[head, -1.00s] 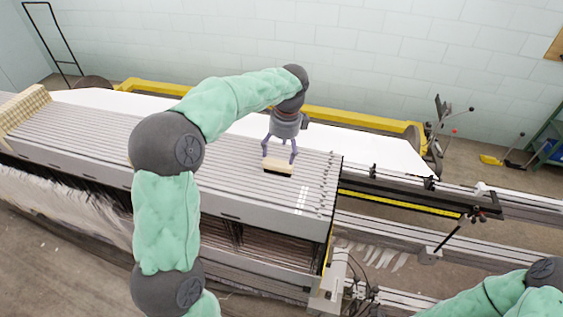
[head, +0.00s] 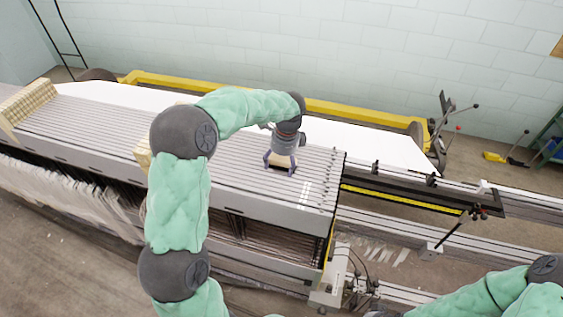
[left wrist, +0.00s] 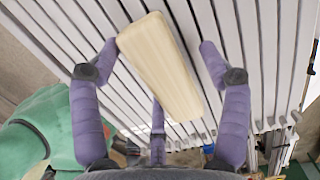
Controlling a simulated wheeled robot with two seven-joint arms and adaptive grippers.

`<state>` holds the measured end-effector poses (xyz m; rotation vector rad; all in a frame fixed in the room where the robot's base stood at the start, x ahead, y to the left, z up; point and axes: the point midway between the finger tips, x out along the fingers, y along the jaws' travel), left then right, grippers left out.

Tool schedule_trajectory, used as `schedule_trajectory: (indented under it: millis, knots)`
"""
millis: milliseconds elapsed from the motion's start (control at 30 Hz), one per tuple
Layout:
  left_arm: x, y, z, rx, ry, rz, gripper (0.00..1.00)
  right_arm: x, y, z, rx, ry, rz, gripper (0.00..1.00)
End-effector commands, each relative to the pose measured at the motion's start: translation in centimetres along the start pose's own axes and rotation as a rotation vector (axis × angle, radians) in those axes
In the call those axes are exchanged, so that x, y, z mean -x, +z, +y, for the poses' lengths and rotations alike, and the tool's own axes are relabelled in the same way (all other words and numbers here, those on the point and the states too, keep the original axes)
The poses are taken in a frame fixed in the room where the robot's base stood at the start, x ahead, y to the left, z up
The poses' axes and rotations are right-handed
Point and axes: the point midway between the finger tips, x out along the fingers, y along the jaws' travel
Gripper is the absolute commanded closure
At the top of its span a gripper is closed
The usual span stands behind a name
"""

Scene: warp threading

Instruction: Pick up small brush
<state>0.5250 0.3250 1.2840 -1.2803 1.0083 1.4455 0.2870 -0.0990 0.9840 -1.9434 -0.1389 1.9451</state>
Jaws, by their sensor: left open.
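The small brush (left wrist: 160,65) is a pale wooden block lying on the slatted top of the loom. In the left wrist view it lies at a slant between the purple fingers. In the head view only a bit of the brush (head: 282,166) shows beneath the hand. My left gripper (head: 281,167) is open and points down at the brush, with fingers around it. My right gripper is out of view; only part of that arm shows at lower right.
The grey slatted loom top (head: 100,130) runs under the left arm. A long beige block (head: 27,107) lies at its left end, and another beige piece (head: 142,152) is partly hidden behind my arm. Metal rails (head: 400,233) extend to the right. Slats right of the gripper are clear.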

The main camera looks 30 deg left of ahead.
Motion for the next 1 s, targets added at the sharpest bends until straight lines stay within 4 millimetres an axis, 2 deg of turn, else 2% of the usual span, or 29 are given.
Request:
schedule_trajectory:
  millis: [33,67,267,667,867,1000]
  knots:
    - [0.0,0.0,0.0,0.0,0.0,0.0,0.24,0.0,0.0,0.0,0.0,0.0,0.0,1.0]
    - [0.0,0.0,0.0,0.0,0.0,0.0,0.29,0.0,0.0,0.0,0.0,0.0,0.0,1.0]
    - [0.0,0.0,0.0,0.0,0.0,0.0,0.86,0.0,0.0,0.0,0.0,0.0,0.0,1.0]
    - [0.3,0.0,0.0,0.0,-0.001,0.0,0.87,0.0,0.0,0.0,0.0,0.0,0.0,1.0]
    - [2.0,0.2,-0.2,0.001,-0.005,0.001,0.87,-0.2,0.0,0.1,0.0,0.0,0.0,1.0]
    - [4.2,0.1,0.6,-0.002,-0.005,0.001,0.87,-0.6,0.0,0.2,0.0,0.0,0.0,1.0]
